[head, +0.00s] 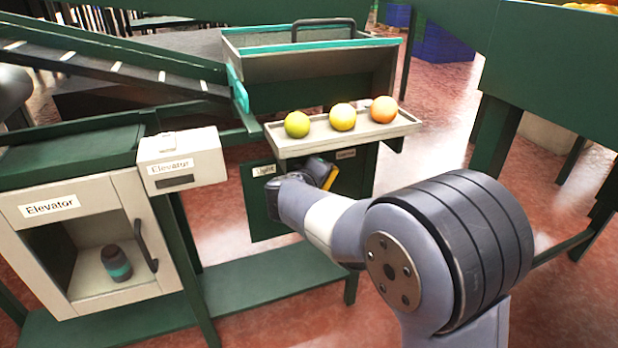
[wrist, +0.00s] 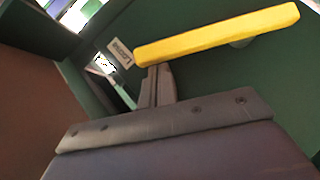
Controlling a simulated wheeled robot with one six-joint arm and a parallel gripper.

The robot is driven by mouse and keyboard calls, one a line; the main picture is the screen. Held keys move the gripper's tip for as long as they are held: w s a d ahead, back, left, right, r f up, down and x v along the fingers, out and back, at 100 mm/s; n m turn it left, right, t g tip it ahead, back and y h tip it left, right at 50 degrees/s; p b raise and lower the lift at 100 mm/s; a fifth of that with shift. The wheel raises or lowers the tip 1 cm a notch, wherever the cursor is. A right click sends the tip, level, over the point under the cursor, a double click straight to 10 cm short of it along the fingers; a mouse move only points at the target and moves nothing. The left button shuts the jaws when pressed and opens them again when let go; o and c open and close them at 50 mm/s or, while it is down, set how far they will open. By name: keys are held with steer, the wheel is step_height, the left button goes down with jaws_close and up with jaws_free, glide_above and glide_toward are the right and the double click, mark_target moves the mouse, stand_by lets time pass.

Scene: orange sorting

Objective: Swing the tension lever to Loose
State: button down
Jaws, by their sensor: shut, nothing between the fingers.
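The yellow tension lever (head: 330,178) is on a dark green panel under the orange tray, partly hidden by my gripper (head: 318,168). A "Tight" label (head: 264,170) is at the panel's left and a "Loose" label (head: 346,154) at its upper right. The visible part of the lever slants up toward the "Loose" side. In the wrist view the lever (wrist: 220,35) spans the top, its left end close beside the "Loose" label (wrist: 120,52). My gripper's shut fingers (wrist: 157,85) are empty at that end; I cannot tell whether they touch it.
A tray (head: 290,147) with several citrus fruits juts out just above the panel. At left are an elevator cabinet (head: 95,208) with a bottle inside and a small "Elevator" box (head: 182,160). A green lower shelf (head: 265,282) runs below.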

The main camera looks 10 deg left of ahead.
steer(key=shift+w+d+f+m+g+y+p, duration=0.2)
steer(key=shift+w+d+m+g+y, duration=0.15)
steer(key=shift+d, duration=0.2)
steer(key=shift+w+d+f+m+g+y+p, duration=0.15)
steer(key=shift+w+d+m+g+y, duration=0.15)
steer(key=shift+d, duration=0.2)
steer(key=shift+d+f, duration=0.1)
steer(key=shift+s, duration=0.1)
steer(key=shift+s+r, duration=0.2)
steer(key=s+a, duration=0.1)
steer(key=s, duration=1.1)
steer(key=shift+s+a+r, duration=0.15)
steer(key=shift+s+r, duration=0.15)
steer(key=w, duration=0.7)
steer(key=w+d, duration=0.1)
steer(key=w, duration=0.3)
steer(key=shift+w+f, duration=0.1)
steer(key=shift+w, duration=0.25)
steer(key=shift+w+f, duration=0.3)
steer(key=shift+w, duration=0.35)
